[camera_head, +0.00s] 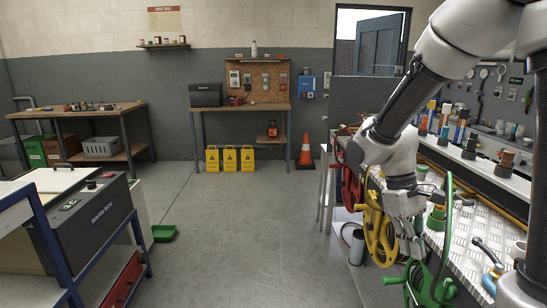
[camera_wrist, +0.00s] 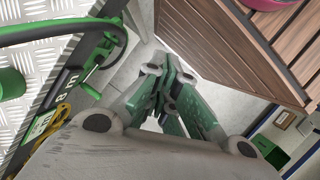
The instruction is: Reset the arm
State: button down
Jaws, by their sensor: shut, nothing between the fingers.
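My arm reaches down from the upper right in the head view, over the row of hose reels. My gripper (camera_head: 411,248) points down, between the yellow reel (camera_head: 379,230) and the green reel (camera_head: 440,275). In the wrist view my gripper (camera_wrist: 170,72) has its fingers drawn together, with nothing visible between them. A green reel or hose part (camera_wrist: 85,40) shows at the left of that view, apart from the fingertips. The red reel (camera_head: 351,188) is farther back, partly hidden by my arm.
A metal-topped workbench (camera_head: 480,225) with bottles and tools runs along the right. A slatted wooden surface (camera_wrist: 235,45) lies at the upper right of the wrist view. Yellow boxes (camera_head: 229,159) and an orange cone (camera_head: 306,152) stand at the back. The middle floor is clear.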

jog(key=s+d+r+m+t+y, duration=0.1)
jog(key=s+d+r+m+t, duration=0.1)
jog(key=s+r+t, duration=0.2)
jog(key=s+d+r+m+t+y, duration=0.1)
jog(key=s+d+r+m+t, duration=0.2)
jog(key=r, duration=0.7)
jog(key=shift+s+d+r+t, duration=0.25)
jog(key=shift+s+t, duration=0.25)
jog(key=shift+s, duration=0.4)
